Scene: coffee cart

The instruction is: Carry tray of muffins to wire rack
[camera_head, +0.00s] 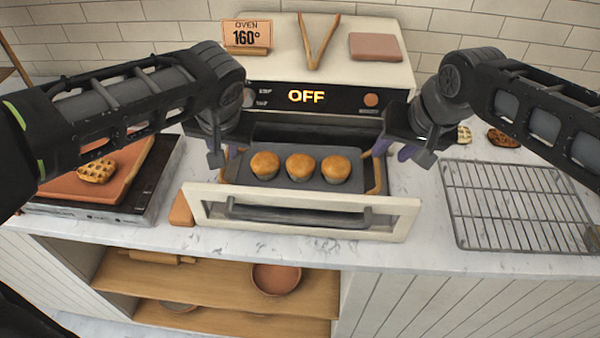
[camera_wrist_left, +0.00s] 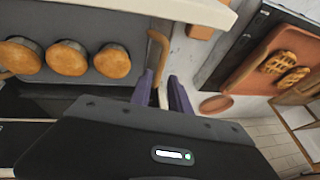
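A dark tray (camera_head: 300,187) with three muffins (camera_head: 303,167) sits level at the opened oven door (camera_head: 310,215). It has a tan handle at each end; the right handle (camera_head: 376,178) shows in the head view. My left gripper (camera_head: 229,154) is at the tray's left end. In the left wrist view its purple fingers (camera_wrist_left: 165,92) are apart, with the left handle (camera_wrist_left: 157,50) at their tips; I see no firm grip. My right gripper (camera_head: 394,149) is above the right handle, fingers apart and empty. The wire rack (camera_head: 515,207) lies empty on the counter at the right.
The oven display (camera_head: 306,96) reads OFF. A waffle (camera_head: 97,170) lies on a board (camera_head: 125,180) at the left. More waffles (camera_head: 502,138) lie behind the rack. The white counter (camera_head: 428,215) is clear between oven and rack.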

